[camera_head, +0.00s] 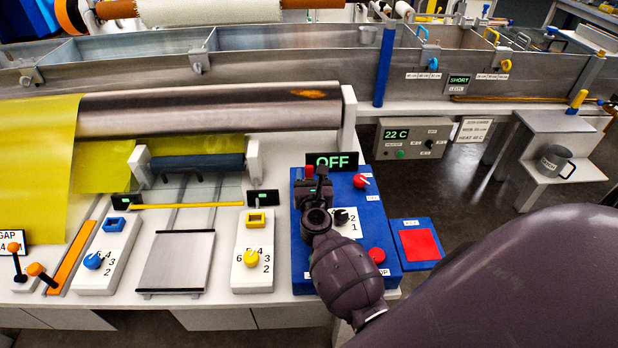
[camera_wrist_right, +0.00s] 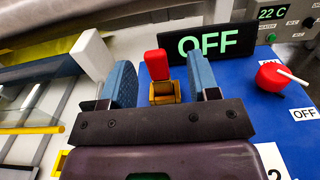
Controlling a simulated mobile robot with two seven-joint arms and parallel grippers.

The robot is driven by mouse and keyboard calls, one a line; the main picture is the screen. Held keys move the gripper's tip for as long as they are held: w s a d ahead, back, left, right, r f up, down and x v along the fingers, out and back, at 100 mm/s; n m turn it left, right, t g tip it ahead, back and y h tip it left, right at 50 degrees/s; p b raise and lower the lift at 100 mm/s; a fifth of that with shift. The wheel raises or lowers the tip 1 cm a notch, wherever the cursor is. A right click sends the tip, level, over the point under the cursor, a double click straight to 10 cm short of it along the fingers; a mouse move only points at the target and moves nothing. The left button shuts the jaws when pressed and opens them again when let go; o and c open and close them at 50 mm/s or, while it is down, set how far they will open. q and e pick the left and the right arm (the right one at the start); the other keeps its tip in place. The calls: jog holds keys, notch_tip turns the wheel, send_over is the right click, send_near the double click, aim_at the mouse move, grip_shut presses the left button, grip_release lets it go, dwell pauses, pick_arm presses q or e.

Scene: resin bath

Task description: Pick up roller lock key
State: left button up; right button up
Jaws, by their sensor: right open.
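The roller lock key appears to be the piece with a red head (camera_wrist_right: 156,64) in a brass-coloured holder (camera_wrist_right: 164,94) on the blue control panel (camera_head: 300,240). In the head view a bit of red (camera_head: 309,171) shows there, largely covered by my gripper. My right gripper (camera_head: 318,180) is over the back left of the panel. In the right wrist view its two blue-padded fingers (camera_wrist_right: 161,70) stand apart, one on each side of the key, with visible gaps. Whether the fingers reach down around it is hard to tell. My left gripper is not in view.
The OFF display (camera_head: 332,162) stands close behind the key. A red knob with a white pointer (camera_head: 361,181), a black knob (camera_head: 341,216) and a red button (camera_head: 377,255) are on the panel. A white roller bracket (camera_head: 253,162) stands to the left.

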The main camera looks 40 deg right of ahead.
aim_at(309, 168)
jog(key=shift+a+x, duration=0.1)
jog(key=shift+x, duration=1.2)
jog(key=shift+a+x, duration=0.15)
jog(key=shift+x, duration=1.15)
jog(key=shift+w+r, duration=0.1)
jog(key=shift+w, duration=0.05)
jog(key=c, duration=1)
jog(key=shift+r, duration=0.1)
